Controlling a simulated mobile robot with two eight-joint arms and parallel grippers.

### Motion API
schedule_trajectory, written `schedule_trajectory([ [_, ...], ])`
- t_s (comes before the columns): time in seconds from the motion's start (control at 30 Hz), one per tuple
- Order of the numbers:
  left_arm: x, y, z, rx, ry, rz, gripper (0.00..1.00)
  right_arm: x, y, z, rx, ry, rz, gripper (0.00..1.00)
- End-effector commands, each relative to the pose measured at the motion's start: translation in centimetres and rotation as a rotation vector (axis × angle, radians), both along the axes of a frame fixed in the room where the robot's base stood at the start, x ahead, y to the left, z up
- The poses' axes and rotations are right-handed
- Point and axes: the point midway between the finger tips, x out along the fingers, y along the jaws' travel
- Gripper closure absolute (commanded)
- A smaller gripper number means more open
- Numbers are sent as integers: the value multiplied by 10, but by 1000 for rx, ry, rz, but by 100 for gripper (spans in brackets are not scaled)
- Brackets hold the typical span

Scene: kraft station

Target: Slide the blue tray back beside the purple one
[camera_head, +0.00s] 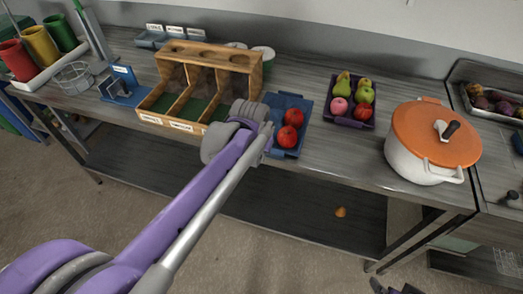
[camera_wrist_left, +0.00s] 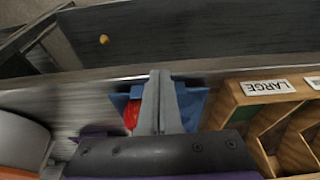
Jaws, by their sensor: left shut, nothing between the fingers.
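The blue tray (camera_head: 304,104) holds red fruits (camera_head: 294,118) and lies close to the table's front edge, right of the wooden bin. The purple tray (camera_head: 350,122) holds several fruits and lies to its right, farther back, with a gap between them. My left gripper (camera_head: 266,131) is shut and empty at the left part of the blue tray. In the left wrist view its fingers (camera_wrist_left: 160,98) cover the middle of the blue tray (camera_wrist_left: 192,104); I cannot tell whether they touch it. A dark shape (camera_head: 396,288) at the bottom edge may be my right gripper.
The wooden three-slot bin (camera_head: 258,72) stands close on the left. A white pot (camera_head: 418,160) with an orange lid stands right of the purple tray. Bare table lies between the trays and before the purple one. A small orange object (camera_head: 340,212) lies on the lower shelf.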

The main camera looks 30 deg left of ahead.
Motion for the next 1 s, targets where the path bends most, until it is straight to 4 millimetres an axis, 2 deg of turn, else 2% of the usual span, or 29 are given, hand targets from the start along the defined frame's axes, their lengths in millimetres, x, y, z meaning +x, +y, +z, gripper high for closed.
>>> schedule_trajectory([
  [0.03,3,1,-13,0,0,-1,100,-1,0,-3,0,1,0,0],
  [0.17,10,2,-38,0,0,-1,100,-2,0,-6,0,3,0,0],
  [0.23,24,6,-32,0,-1,0,100,-1,0,-2,0,1,0,0],
  [0.4,42,10,-32,0,-1,0,100,1,0,2,0,-1,0,0],
  [0.87,48,11,-32,0,0,0,100,1,0,2,0,-1,0,0],
  [1.0,59,14,-32,0,0,0,100,0,0,1,0,-1,0,0],
])
